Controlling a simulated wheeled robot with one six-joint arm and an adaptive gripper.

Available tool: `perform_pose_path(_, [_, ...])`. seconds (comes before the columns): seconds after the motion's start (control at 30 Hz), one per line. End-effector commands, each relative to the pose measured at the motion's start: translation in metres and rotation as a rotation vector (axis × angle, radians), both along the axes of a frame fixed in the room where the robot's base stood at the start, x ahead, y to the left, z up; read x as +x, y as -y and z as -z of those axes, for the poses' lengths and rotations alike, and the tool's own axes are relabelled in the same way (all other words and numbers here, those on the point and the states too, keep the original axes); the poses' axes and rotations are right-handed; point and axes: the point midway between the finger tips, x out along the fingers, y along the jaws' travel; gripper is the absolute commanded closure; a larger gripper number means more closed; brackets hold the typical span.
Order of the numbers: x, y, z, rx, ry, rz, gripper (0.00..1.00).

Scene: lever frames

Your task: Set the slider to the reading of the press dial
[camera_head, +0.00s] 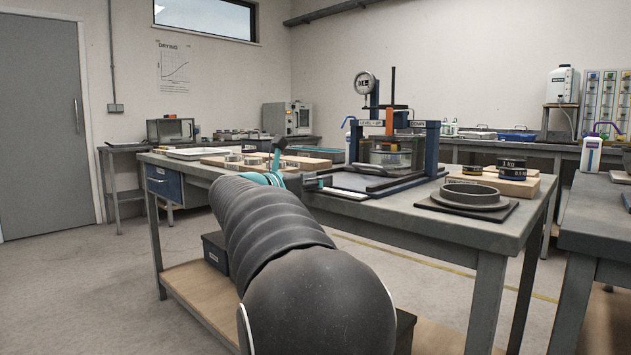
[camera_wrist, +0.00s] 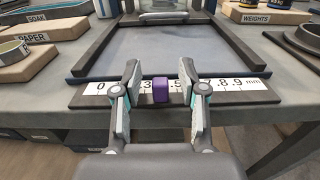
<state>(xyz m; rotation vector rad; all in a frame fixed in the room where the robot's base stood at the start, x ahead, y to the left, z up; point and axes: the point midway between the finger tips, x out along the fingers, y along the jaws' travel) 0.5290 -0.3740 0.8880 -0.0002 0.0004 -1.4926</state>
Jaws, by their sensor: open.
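The slider is a small purple block (camera_wrist: 160,88) on a white scale strip (camera_wrist: 235,86) marked 0 to 9 mm. It stands between the visible 3 and 5 marks. My gripper (camera_wrist: 160,78) is open, with one finger on each side of the slider and a gap on both sides. The fingers hide parts of the scale. In the head view, the scale strip (camera_head: 345,193) lies at the front table edge, and my arm hides the slider. The round press dial (camera_head: 364,83) stands on top of the blue press frame (camera_head: 432,150); its reading is too small to tell.
Behind the scale is the press's dark-edged base plate (camera_wrist: 165,50). A round ring on a dark board (camera_head: 468,196) sits at the table's right.

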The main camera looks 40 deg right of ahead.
Motion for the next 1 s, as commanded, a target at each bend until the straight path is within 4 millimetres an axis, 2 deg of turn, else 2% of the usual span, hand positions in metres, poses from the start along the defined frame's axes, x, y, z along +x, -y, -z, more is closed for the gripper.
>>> perform_pose_path(0.17, [-0.001, -0.019, -0.001, 0.000, 0.001, -0.004, 0.58])
perform_pose_path(0.4, [-0.004, -0.066, -0.001, -0.001, 0.001, -0.006, 0.58])
perform_pose_path(0.6, [-0.007, -0.099, 0.000, 0.000, 0.001, -0.003, 0.58])
perform_pose_path(0.8, [-0.009, -0.116, 0.000, 0.000, 0.000, -0.002, 0.58])
perform_pose_path(1.0, [-0.010, -0.119, 0.000, 0.000, 0.000, 0.000, 0.58])
